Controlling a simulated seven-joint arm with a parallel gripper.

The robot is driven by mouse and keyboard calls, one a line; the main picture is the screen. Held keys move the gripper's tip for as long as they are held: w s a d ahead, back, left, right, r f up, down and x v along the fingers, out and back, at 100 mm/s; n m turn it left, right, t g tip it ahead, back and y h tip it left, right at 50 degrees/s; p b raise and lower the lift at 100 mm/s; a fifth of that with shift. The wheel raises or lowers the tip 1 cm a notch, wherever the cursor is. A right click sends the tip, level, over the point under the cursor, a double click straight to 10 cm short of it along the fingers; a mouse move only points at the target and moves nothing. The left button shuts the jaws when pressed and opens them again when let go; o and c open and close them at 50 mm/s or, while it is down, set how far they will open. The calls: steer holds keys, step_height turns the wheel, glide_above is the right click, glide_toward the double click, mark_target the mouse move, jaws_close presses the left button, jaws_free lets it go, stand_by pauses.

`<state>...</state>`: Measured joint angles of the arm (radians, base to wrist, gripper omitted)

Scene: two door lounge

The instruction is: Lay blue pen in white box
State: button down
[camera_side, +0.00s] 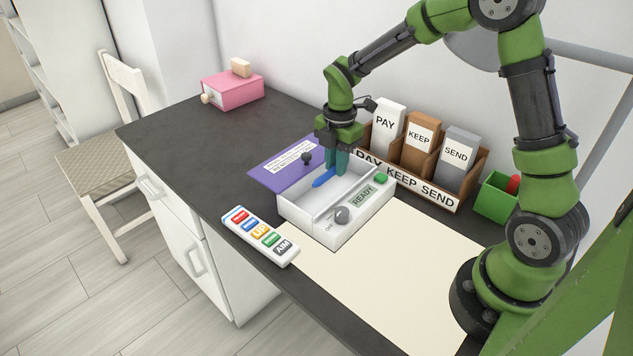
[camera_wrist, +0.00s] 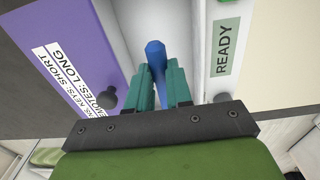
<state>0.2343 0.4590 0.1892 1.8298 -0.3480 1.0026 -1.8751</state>
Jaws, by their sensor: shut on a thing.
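The white box (camera_side: 296,211) stands on the dark desk, with a compartment, a grey knob and a "READY" label on its front side. Its white inside also shows in the wrist view (camera_wrist: 190,20). The blue pen (camera_side: 323,178) is at the box's compartment, and its blue end shows between the fingers in the wrist view (camera_wrist: 155,52). My gripper (camera_side: 341,168) has teal fingers, points down into the compartment and is shut on the pen. I cannot tell whether the pen touches the box floor.
A purple panel (camera_side: 283,168) with a dark knob lies beside the box. A labelled remote (camera_side: 260,237) is in front. A wooden sorter (camera_side: 442,198) with PAY, KEEP and SEND slots stands behind, near a green bin (camera_side: 492,203). A pink box (camera_side: 232,90) is far left. A cream mat (camera_side: 385,265) is clear.

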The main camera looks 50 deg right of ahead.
mark_target(335, 191)
steer(key=shift+f, duration=2.7)
steer(key=shift+f, duration=0.15)
steer(key=c, duration=1)
jaws_free()
steer(key=shift+c, duration=0.2)
